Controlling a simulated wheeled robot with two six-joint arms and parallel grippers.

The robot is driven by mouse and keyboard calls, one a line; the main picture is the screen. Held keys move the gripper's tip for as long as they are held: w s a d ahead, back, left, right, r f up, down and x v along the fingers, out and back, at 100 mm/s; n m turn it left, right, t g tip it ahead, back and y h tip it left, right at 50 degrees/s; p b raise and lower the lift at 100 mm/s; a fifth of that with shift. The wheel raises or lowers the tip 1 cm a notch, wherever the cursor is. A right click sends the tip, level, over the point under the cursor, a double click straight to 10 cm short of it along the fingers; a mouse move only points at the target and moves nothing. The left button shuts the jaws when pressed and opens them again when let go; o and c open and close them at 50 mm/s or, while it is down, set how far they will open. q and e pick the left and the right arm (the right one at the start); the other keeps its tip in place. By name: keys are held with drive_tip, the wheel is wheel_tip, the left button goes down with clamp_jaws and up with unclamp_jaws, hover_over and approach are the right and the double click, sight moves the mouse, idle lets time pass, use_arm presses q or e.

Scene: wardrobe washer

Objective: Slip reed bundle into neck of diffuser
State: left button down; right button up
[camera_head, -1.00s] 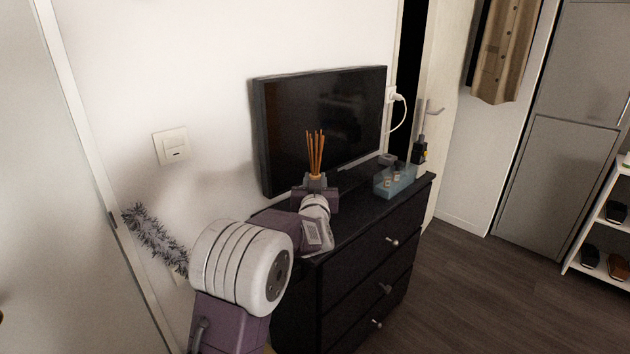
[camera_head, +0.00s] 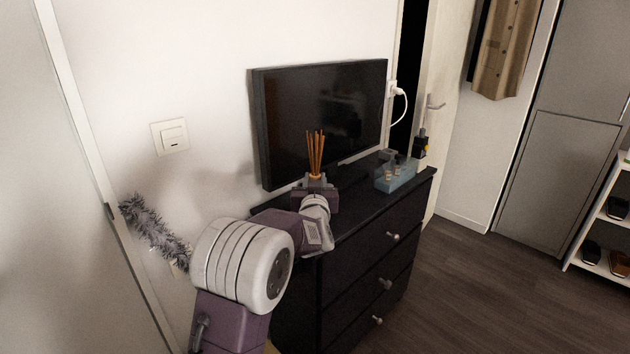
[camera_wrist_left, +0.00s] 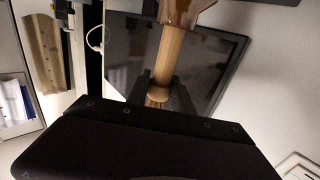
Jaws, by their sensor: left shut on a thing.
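My left gripper (camera_head: 315,184) is shut on the reed bundle (camera_head: 315,152), thin orange-brown sticks fanning upward above the dresser top. In the left wrist view, which looks upside down, the fingers (camera_wrist_left: 158,97) sit on either side of the bundle (camera_wrist_left: 167,55). There its other end reaches an amber glass diffuser (camera_wrist_left: 183,12) at the top edge. The reeds meet or overlap the diffuser's neck; I cannot tell how far in they are. In the head view my gripper and wrist hide the diffuser. My right gripper is out of view.
A black dresser (camera_head: 365,245) carries a blue-grey tray (camera_head: 396,181) with small items at its right end. A black television (camera_head: 325,115) stands close behind the gripper. A grey fluffy duster (camera_head: 155,230) is at left. Open floor (camera_head: 470,295) lies right of the dresser.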

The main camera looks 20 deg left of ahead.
use_arm(q)
drive_tip(key=shift+f+b, duration=0.8)
drive_tip(key=shift+f, duration=0.2)
drive_tip(key=c, duration=1)
unclamp_jaws()
drive_tip(key=shift+c, duration=0.2)
drive_tip(key=v, duration=0.9)
